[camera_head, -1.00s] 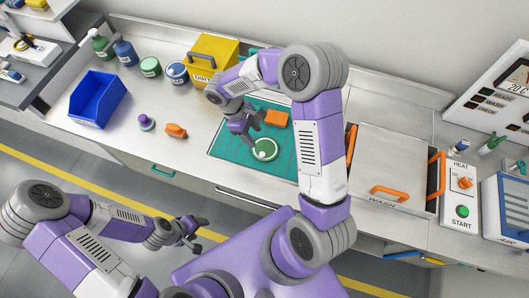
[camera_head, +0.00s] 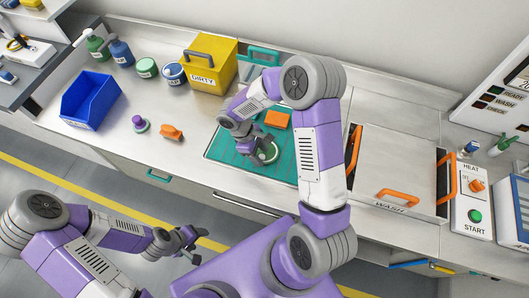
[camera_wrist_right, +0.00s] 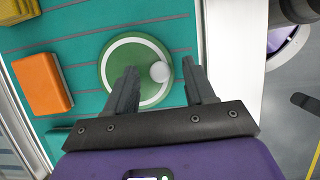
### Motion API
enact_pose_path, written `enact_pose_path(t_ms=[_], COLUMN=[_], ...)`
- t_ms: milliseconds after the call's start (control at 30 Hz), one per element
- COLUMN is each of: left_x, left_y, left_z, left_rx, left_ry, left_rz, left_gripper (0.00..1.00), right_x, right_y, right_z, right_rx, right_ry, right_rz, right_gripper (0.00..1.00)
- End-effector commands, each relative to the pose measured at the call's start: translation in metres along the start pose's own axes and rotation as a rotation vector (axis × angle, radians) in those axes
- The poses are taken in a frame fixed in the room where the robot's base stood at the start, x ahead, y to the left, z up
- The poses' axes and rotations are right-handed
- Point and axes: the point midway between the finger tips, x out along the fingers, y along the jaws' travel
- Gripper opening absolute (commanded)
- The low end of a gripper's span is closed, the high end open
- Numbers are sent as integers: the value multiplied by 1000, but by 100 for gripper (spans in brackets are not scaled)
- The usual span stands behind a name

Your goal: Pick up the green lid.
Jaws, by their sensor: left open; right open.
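The green lid (camera_head: 267,153) is a round green disc with a white ring and a white knob, lying on the teal mat (camera_head: 284,166). In the right wrist view the lid (camera_wrist_right: 128,62) lies just beyond and partly under my right gripper (camera_wrist_right: 160,75). That gripper is open, its left finger overlapping the lid and its right finger beside the lid's right edge. The white knob (camera_wrist_right: 160,71) shows between the fingers. In the head view my right gripper (camera_head: 262,155) is over the lid and partly hides it. My left gripper (camera_head: 191,245) is open and empty, in front of the counter.
An orange block (camera_head: 277,119) lies on the mat behind the lid; it also shows in the wrist view (camera_wrist_right: 42,83). A yellow DIRTY box (camera_head: 212,70), blue bin (camera_head: 90,100), purple-knobbed item (camera_head: 140,124) and another orange piece (camera_head: 172,132) stand left. The WASH unit (camera_head: 391,170) is right.

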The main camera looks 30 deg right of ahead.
Motion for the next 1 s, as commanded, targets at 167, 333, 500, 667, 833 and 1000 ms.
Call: enact_pose_path(t_ms=[167,333,500,667,833,1000], left_x=[1,1,1,1,1,-3], left_y=[0,0,0,0,0,1], left_z=[0,0,0,0,0,0], left_rx=[0,0,0,0,0,0], left_ry=[0,0,0,0,0,0], left_rz=[0,0,0,0,0,0], left_gripper=[61,61,61,61,61,61], right_x=[5,5,5,5,4,-8], right_y=[0,0,0,0,0,1], right_z=[0,0,0,0,0,5], right_rx=[-1,-1,0,0,0,2], right_ry=[2,2,2,2,2,3], right_rz=[2,1,1,1,1,3], right_gripper=[54,42,16,0,0,0])
